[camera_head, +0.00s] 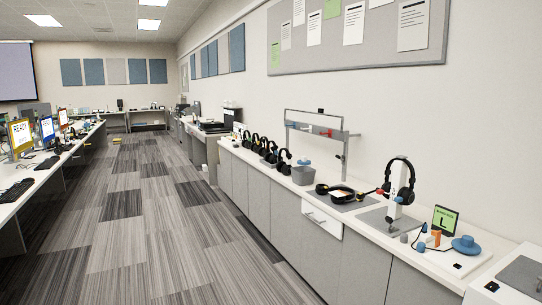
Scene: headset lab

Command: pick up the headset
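A black headset (411,176) hangs on a white upright stand (398,190) on the right-hand counter, near the front. Another dark headset with a yellowish part (335,191) lies on a grey mat farther along the same counter. Several more black headsets (268,147) stand in a row toward the counter's far end. I cannot tell which headset the task means. Neither of my grippers shows in this view.
The white counter (372,238) runs along the right wall, with a grey bin (302,175), a metal frame (315,125) and a blue round item (466,244) on it. Desks with screens (20,137) line the left. The carpeted aisle (150,220) between is clear.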

